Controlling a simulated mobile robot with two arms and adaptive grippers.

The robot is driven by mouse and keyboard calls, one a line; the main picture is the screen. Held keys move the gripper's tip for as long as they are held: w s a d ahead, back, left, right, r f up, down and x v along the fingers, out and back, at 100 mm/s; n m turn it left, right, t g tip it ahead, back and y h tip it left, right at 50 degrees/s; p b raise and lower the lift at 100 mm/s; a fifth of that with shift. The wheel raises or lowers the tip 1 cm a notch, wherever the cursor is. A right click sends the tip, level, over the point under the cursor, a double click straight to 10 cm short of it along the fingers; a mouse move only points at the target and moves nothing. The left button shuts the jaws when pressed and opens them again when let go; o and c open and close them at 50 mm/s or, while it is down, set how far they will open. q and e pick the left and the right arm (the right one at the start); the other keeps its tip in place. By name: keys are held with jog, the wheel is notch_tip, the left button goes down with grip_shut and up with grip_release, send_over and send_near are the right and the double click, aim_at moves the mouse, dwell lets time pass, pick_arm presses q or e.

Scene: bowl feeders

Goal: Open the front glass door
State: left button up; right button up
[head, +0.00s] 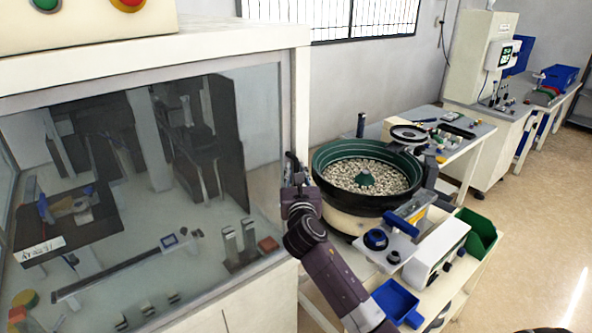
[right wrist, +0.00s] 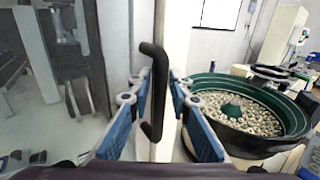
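The front glass door (head: 215,262) is the large clear pane of the white cabinet at the left, and it looks shut. Its black bar handle (right wrist: 151,92) stands upright by the white frame in the right wrist view. My right gripper (head: 292,166) is at the cabinet's right edge, at handle height. In the right wrist view its blue-padded fingers (right wrist: 160,85) are apart, one on each side of the handle. I cannot tell whether either finger touches it. The handle is mostly hidden behind the gripper in the head view. My left gripper is not in view.
A green bowl feeder (head: 364,178) full of small parts stands close to the right of my right gripper. A blue bin (head: 397,301) and a white control box (head: 436,248) are on its table. Open floor (head: 535,200) lies at the right.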

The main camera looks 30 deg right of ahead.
grip_shut()
jog(key=shift+s+f, duration=0.1)
dwell(0.4)
